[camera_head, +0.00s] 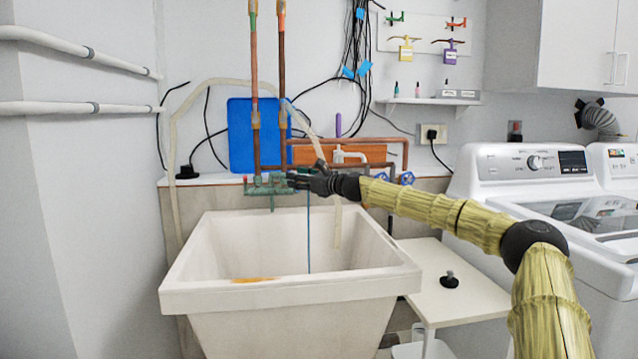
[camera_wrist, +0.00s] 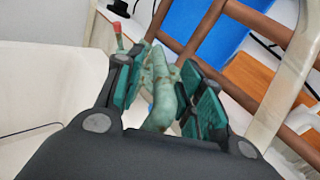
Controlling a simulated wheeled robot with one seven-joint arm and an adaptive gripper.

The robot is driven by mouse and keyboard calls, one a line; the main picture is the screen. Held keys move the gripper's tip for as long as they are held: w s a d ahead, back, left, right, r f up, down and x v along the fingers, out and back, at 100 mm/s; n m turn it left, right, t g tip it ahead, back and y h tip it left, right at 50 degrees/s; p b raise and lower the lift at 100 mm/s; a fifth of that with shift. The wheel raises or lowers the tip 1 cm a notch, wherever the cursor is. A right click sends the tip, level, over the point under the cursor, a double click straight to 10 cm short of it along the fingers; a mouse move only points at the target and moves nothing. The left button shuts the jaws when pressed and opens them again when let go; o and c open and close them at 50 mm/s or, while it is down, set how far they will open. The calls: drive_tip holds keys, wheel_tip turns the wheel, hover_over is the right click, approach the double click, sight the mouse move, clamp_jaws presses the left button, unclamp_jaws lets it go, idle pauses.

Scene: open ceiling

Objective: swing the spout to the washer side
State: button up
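The green, weathered faucet (camera_head: 265,187) sits at the back rim of the white utility sink (camera_head: 290,293). Its green spout (camera_wrist: 160,95) points toward my wrist in the wrist view, between my two fingers. My gripper (camera_head: 302,181) reaches in from the right over the back of the sink, at the faucet. In the wrist view my gripper (camera_wrist: 161,68) is open, with one finger on each side of the spout. Contact with the pads cannot be told. The head view hides most of the spout behind my gripper. The white washer (camera_head: 530,165) stands to the right of the sink.
A pale hose (camera_head: 338,215) hangs into the sink beside my gripper. Copper pipes (camera_head: 282,90) and a blue board (camera_head: 243,140) are behind the faucet. A low white table (camera_head: 470,300) stands between sink and washer. The space above the sink basin is mostly free.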

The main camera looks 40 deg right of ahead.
drive_tip(key=v, duration=1)
idle(0.7)
drive_tip(key=shift+s+r, duration=0.1)
idle(0.6)
